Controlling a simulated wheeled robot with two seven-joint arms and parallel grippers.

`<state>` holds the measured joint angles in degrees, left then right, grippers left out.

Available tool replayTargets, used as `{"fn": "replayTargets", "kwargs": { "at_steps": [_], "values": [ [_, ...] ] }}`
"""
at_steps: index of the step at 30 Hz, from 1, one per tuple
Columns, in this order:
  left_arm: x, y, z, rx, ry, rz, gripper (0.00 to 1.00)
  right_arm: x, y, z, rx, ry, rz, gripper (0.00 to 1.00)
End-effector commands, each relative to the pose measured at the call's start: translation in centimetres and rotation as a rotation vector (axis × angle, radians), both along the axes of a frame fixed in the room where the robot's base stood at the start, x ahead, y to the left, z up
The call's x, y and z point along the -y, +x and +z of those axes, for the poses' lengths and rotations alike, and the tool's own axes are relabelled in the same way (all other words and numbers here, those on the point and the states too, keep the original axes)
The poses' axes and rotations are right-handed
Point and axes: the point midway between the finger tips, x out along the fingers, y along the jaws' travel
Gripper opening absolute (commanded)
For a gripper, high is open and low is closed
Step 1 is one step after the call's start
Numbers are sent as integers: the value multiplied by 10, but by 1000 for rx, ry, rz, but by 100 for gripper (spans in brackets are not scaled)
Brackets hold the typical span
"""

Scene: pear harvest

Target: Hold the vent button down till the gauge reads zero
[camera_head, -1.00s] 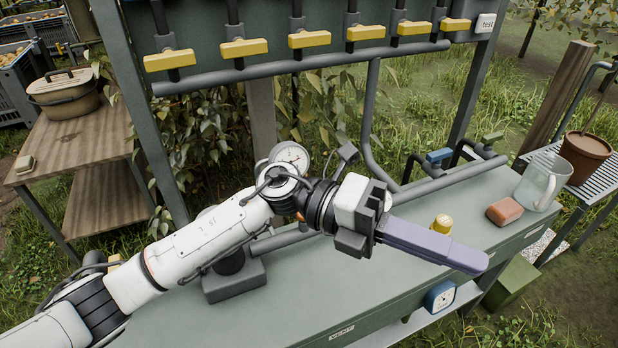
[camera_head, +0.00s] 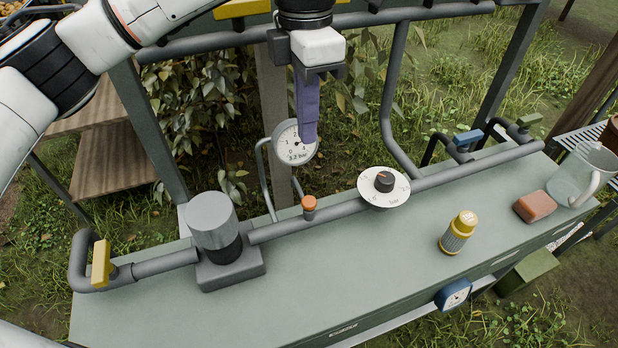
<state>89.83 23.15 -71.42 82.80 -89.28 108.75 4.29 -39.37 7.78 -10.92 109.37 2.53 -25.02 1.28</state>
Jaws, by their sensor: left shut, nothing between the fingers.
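An orange-capped button (camera_head: 309,204), which looks like the vent button, stands on the grey pipe along the back of the bench. Its cap is uncovered and nothing touches it. The round white gauge (camera_head: 292,146) is behind and above it, slightly left. A small readout in bar is on its face; its first digit is hard to read, perhaps 3.2. My left gripper (camera_head: 308,138) is shut and empty, its purple fingers pointing down. They overlap the gauge's right edge in the picture, and their tips appear above the button, apart from it. My right gripper is out of view.
A grey cylinder (camera_head: 213,226) and a white-dialled black knob (camera_head: 384,184) flank the button along the pipe (camera_head: 450,178). A yellow canister (camera_head: 458,232), a reddish block (camera_head: 534,206) and a glass jug (camera_head: 580,175) stand to the right. The bench front (camera_head: 330,285) is clear.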

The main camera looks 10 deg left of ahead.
Motion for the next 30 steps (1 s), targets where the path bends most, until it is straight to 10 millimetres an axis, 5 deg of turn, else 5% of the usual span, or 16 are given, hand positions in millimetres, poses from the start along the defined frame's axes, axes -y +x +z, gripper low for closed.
{"fn": "replayTargets", "kwargs": {
  "at_steps": [5,21,30],
  "values": [
    [0,-1,-14,-2,-2,0,0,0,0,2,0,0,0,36],
    [3,-7,-118,-4,-1,-1,0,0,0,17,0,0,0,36],
    [4,-7,-139,0,-3,-2,0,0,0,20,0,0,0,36]
  ]
}}
